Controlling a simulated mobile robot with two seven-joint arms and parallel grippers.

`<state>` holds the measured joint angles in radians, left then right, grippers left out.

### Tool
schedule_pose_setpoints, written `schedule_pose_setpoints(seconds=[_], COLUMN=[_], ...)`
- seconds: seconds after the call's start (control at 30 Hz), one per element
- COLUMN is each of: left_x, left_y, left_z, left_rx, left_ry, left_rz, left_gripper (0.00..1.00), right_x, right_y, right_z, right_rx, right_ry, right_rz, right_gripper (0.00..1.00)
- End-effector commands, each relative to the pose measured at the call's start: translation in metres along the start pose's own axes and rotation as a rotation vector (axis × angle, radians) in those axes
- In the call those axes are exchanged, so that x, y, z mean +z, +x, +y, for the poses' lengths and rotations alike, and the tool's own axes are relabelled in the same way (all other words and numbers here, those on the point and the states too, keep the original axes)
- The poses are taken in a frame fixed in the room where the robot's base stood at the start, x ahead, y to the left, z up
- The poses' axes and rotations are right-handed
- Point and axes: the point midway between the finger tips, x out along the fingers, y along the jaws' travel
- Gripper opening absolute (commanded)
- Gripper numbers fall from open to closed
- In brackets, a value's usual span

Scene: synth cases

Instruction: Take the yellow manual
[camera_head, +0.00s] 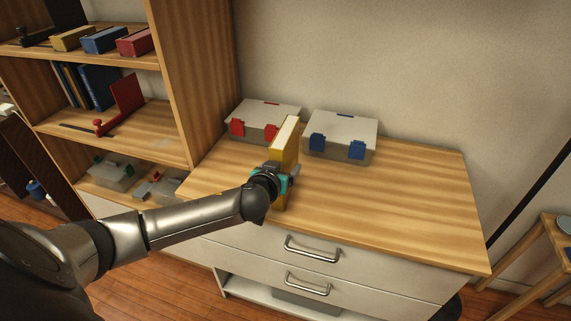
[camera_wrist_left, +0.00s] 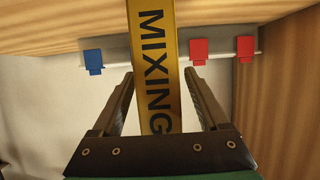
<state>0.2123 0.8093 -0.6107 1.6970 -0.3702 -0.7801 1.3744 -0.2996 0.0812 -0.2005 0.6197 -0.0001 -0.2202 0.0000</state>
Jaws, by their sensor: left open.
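The yellow manual (camera_head: 287,142) stands upright on the wooden top of the drawer cabinet (camera_head: 400,210), with its pale page edge facing up. My left gripper (camera_head: 277,180) is at its near side and hides its lower part in the head view. In the left wrist view, the manual's yellow spine (camera_wrist_left: 155,45) reads "MIXING" in black. There the fingers of my left gripper (camera_wrist_left: 159,76) are apart, one on each side of the spine, with visible gaps. My right gripper is in neither view.
A box with red clips (camera_head: 262,118) and a box with blue clips (camera_head: 340,137) stand behind the manual against the wall. A wooden shelf (camera_head: 185,75) with books and boxes rises at the left. The cabinet top's right side is clear.

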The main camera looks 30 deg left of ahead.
Motion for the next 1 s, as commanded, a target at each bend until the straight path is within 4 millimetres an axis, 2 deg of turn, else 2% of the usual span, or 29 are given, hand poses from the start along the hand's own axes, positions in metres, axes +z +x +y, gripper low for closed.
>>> schedule_pose_setpoints(seconds=[0.1, 0.77, 1.0], left_x=[-0.0002, -0.0002, -0.0002], left_y=[-0.0002, -0.0004, -0.0004], left_z=[0.0001, -0.0002, -0.0002], left_rx=[0.0, 0.0, 0.0], left_ry=[0.0, 0.0, 0.0], left_rz=[0.0, 0.0, 0.0], left_gripper=[0.75, 0.01, 0.0], right_x=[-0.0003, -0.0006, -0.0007], right_y=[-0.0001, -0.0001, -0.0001], right_z=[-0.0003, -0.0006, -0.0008], right_rx=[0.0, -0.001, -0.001], right_ry=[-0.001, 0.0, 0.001], right_rz=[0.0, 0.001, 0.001], right_gripper=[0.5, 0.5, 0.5])
